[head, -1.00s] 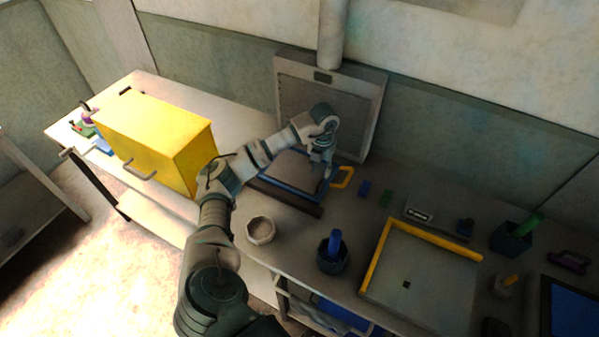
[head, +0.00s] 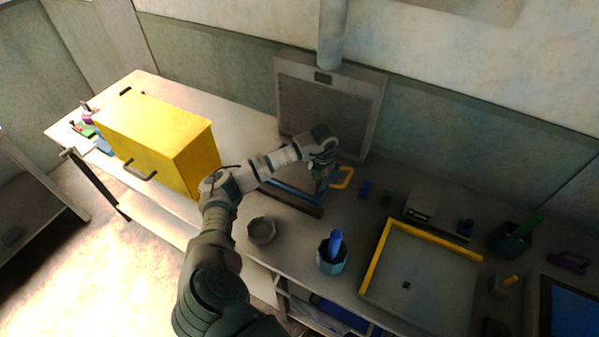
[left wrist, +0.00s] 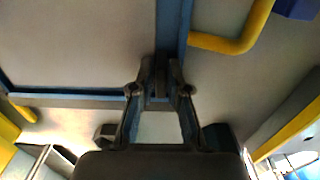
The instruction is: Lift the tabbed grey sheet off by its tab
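The grey sheet (left wrist: 75,45) lies flat in a blue frame (left wrist: 75,93) in the left wrist view. In the head view, my left arm mostly covers the sheet and part of the blue frame (head: 296,193). My left gripper (left wrist: 161,65) is at the frame's right edge, fingers pointing at it, with the fingertips close together. The left gripper also shows in the head view (head: 319,187), low over the frame beside a yellow handle (head: 343,177). I cannot make out the tab or whether the fingers grip it. My right gripper is out of view.
A large yellow box (head: 155,140) stands left on the bench. A grey bowl (head: 262,231) and a teal cup (head: 331,262) with a blue rod are in front. A yellow-edged tray (head: 425,275) lies to the right. A grey vented panel (head: 325,105) stands behind.

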